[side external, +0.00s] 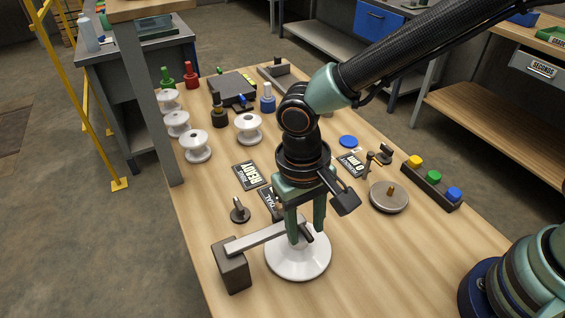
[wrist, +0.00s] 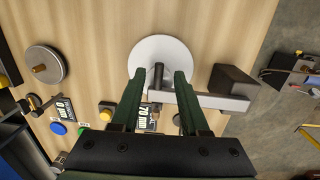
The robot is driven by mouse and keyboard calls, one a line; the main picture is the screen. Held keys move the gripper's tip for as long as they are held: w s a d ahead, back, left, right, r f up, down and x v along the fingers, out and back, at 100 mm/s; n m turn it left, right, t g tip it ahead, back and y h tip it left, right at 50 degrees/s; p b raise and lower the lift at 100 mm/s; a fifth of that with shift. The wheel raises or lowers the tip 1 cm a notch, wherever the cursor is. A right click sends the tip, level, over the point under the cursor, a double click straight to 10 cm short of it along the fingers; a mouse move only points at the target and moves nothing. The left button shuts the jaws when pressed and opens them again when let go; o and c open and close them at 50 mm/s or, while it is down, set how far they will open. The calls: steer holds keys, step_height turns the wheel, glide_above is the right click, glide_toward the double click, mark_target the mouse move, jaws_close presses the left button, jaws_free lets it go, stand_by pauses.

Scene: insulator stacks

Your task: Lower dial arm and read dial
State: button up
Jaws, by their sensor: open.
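The dial arm (side external: 255,239) is a pale grey bar running from a dark block (side external: 232,268) toward a white insulator disc (side external: 297,268). It also shows in the wrist view (wrist: 216,102), with a dark peg (wrist: 157,76) at its end, over the white disc (wrist: 150,52). My gripper (side external: 306,232) points down over the disc, at the bar's end. In the wrist view my gripper (wrist: 159,76) is open, with its fingers on either side of the peg; whether they touch it cannot be told. A dark DIAL card (side external: 268,203) is partly hidden.
A READY card (side external: 250,175), a small dark post (side external: 240,211) and white insulators (side external: 196,147) lie behind. A grey disc with a brass stub (side external: 388,198) and a button strip (side external: 433,182) stand at the right.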

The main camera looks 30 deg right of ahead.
jaws_close()
steer(key=shift+a+r, duration=0.15)
steer(key=shift+a, duration=0.1)
stand_by(1.2)
